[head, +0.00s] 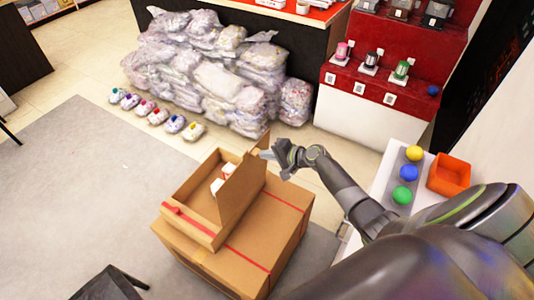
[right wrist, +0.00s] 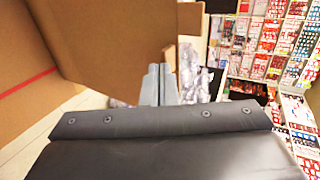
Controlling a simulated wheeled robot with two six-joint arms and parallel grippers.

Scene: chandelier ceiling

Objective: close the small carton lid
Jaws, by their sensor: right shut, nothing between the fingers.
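The small carton (head: 186,192) is an open brown box on top of a larger carton (head: 270,235) with red tape. Its lid (head: 240,192) stands up steeply along the right side, and white and red contents (head: 217,185) show inside. A red strip (head: 187,216) lies along its front edge. My right gripper (head: 266,154) is shut and empty, beside the upper far part of the lid on its outer side. In the right wrist view the shut fingers (right wrist: 158,84) are close to a cardboard panel (right wrist: 105,40); I cannot tell whether they touch. My left gripper is not in view.
A white table (head: 385,183) at right holds yellow, blue and green balls and an orange bin (head: 449,175). Wrapped bags (head: 215,75) are piled behind, with several small colourful items (head: 158,117) before them.

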